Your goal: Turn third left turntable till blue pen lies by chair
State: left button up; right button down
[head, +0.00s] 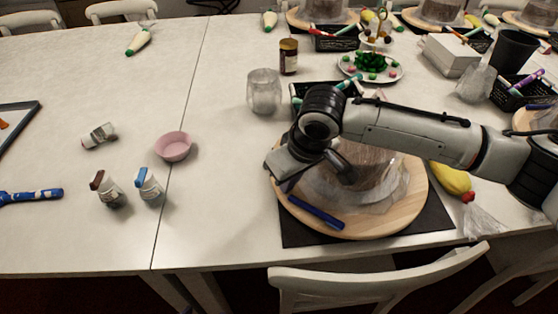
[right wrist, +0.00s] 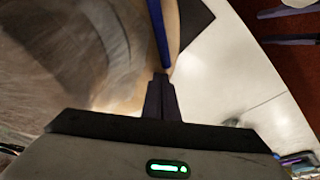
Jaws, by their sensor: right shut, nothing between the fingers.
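A round wooden turntable (head: 408,208) sits on a black mat near the table's front edge, carrying a cake under clear wrap. The blue pen (head: 316,213) lies on its front-left rim, slanting toward the front. A white chair (head: 370,288) stands at the table's front edge, just below the turntable. My right gripper (head: 288,184) is shut and empty at the turntable's left rim, by the pen's rear end. In the right wrist view the shut fingertips (right wrist: 160,78) are at the end of the blue pen (right wrist: 158,32); I cannot tell whether they touch. My left gripper is out of view.
A yellow item (head: 452,180) lies right of the turntable. A black basket (head: 300,92) and a glass jar (head: 264,92) stand behind it. A pink bowl (head: 173,147) and two small bottles are to the left. The table between bowl and mat is clear.

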aim_at(334, 220)
jog(key=shift+f, duration=0.25)
jog(key=shift+s+d+p, duration=0.5)
jog(key=shift+s+p, duration=0.1)
jog(key=shift+s, duration=0.1)
jog(key=shift+s+d+p, duration=0.5)
jog(key=shift+s+p, duration=0.1)
jog(key=shift+s, duration=0.05)
jog(key=shift+s+d+p, duration=0.7)
jog(key=shift+s+p, duration=0.05)
jog(key=shift+s, duration=0.25)
jog(key=shift+s+d+f, duration=0.15)
jog(key=shift+s+f, duration=0.05)
jog(key=shift+s, duration=0.05)
jog(key=shift+s, duration=0.1)
jog(key=shift+s+d+r+p, duration=0.1)
jog(key=shift+s+d+p, duration=0.5)
jog(key=shift+d+p, duration=0.25)
jog(key=shift+s+d+p, duration=0.45)
jog(key=shift+d, duration=0.35)
jog(key=shift+s+d+p, duration=0.45)
jog(key=shift+d, duration=0.3)
jog(key=shift+s+d, duration=0.15)
